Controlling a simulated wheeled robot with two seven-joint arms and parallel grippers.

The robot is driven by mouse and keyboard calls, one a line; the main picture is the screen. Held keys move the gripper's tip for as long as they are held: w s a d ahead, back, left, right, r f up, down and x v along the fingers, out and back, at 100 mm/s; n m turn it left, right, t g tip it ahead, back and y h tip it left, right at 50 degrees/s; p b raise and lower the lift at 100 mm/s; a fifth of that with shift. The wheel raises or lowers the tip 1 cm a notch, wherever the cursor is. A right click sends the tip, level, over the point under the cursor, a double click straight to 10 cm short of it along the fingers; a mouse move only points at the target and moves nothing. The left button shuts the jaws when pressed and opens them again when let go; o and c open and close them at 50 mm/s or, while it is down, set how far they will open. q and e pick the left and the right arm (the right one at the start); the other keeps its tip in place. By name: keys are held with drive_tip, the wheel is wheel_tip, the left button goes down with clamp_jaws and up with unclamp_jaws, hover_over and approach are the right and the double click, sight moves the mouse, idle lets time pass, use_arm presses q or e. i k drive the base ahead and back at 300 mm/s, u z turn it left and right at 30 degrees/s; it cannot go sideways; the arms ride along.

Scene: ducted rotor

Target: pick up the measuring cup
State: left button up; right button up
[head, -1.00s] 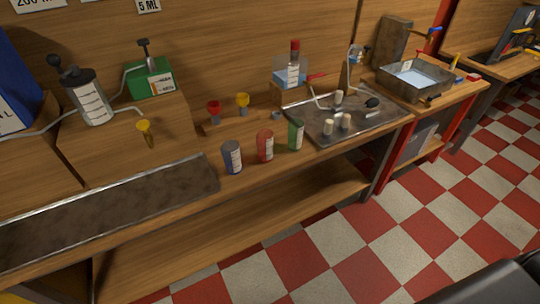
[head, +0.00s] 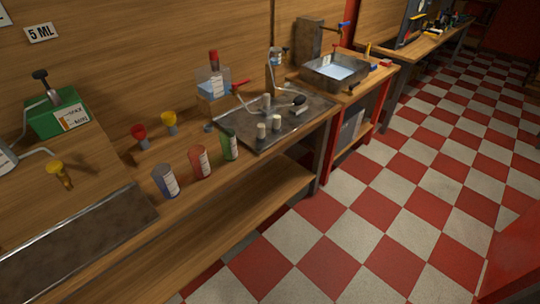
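I cannot tell for certain which thing is the measuring cup. Three cup-like containers with white labels stand upright in a row at the bench's front edge: a blue one (head: 165,182), a red one (head: 200,163) and a green one (head: 230,146). A clear container with blue liquid (head: 212,88) stands behind them against the back panel, with a red-topped piece above it. Neither of my grippers shows in the head view.
A metal tray (head: 245,140) with several small pale cylinders lies right of the cups. A metal basin of blue liquid (head: 335,72) stands beyond it. A red (head: 138,134) and a yellow funnel-like piece (head: 169,122) stand behind the cups. The checkered floor (head: 390,210) is open.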

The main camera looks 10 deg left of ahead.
sight(197, 154)
drive_tip(key=z, duration=1.15)
drive_tip(key=i, duration=2)
drive_tip(key=u, duration=2.25)
